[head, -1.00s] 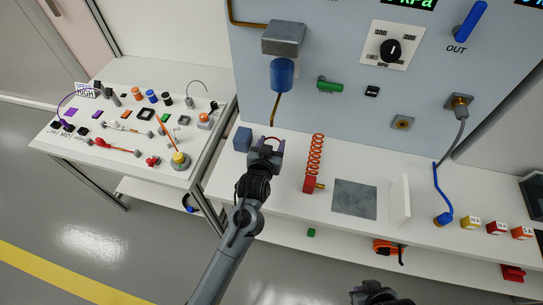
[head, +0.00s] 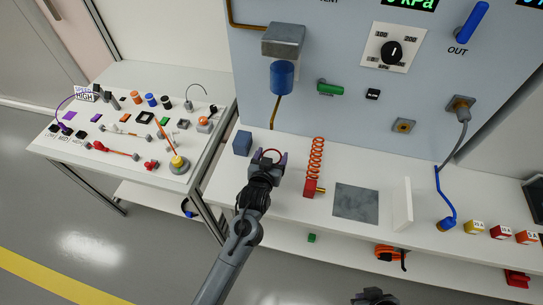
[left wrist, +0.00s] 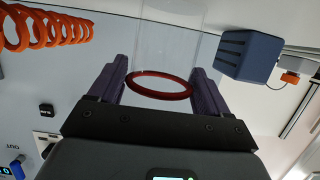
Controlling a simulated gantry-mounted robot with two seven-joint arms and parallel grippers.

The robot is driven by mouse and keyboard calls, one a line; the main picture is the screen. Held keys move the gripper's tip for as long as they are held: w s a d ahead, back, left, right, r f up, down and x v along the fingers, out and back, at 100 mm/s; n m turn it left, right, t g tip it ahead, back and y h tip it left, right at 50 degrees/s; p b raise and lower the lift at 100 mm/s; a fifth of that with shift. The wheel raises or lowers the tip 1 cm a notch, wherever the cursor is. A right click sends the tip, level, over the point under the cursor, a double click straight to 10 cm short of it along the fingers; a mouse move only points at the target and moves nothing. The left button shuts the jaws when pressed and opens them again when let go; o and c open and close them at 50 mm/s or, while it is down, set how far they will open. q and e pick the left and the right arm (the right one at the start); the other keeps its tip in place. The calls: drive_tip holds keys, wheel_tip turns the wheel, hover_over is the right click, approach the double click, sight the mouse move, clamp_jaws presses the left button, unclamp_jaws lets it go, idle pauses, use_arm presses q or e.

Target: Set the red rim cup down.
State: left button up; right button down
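The red rim cup is clear, and its red rim (left wrist: 160,84) shows between the two dark fingers of my left gripper (left wrist: 162,78). In the left wrist view, which is upside down, its see-through body runs up from the rim. The fingers seem to press on it from both sides. In the head view the red rim (head: 272,155) is upright between the fingertips of my left gripper (head: 269,160), over the white bench (head: 225,183). I cannot tell whether the cup's base touches the bench. Part of my right gripper (head: 373,297) shows at the bottom edge; its fingers are unclear.
A blue block (head: 242,143) stands left of the cup. An orange coiled hose (head: 316,160) with a red block stands to its right, then a grey plate (head: 356,202) and a white upright panel (head: 402,204). A blue cylinder (head: 282,77) hangs on the wall behind.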

idle(0.3)
use_arm(q)
drive_tip(key=shift+r, duration=0.2)
drive_tip(key=p+v, duration=0.3)
drive_tip(key=v, duration=0.8)
drive_tip(key=s+a+f+g, duration=0.1)
drive_tip(key=s+a+g, duration=0.2)
drive_tip(key=s, duration=0.6)
drive_tip(key=s+a+f+g+y, duration=0.1)
drive_tip(key=s+a+f+g, duration=0.1)
drive_tip(key=s+a+g, duration=0.2)
drive_tip(key=s+a+f+g+y, duration=0.1)
drive_tip(key=s+a+f+g, duration=0.1)
drive_tip(key=s+a, duration=0.6)
drive_tip(key=shift+s+a+f+g, duration=0.15)
drive_tip(key=shift+s+g, duration=0.3)
drive_tip(key=shift+s, duration=1.25)
drive_tip(key=shift+s+a+f+g, duration=0.1)
drive_tip(key=shift+s+a+g, duration=0.25)
drive_tip(key=shift+s, duration=1.35)
drive_tip(key=shift+d+r+p, duration=0.15)
drive_tip(key=shift+p, duration=0.2)
wheel_tip(320, 180, up, 39)
drive_tip(key=p, duration=3.9)
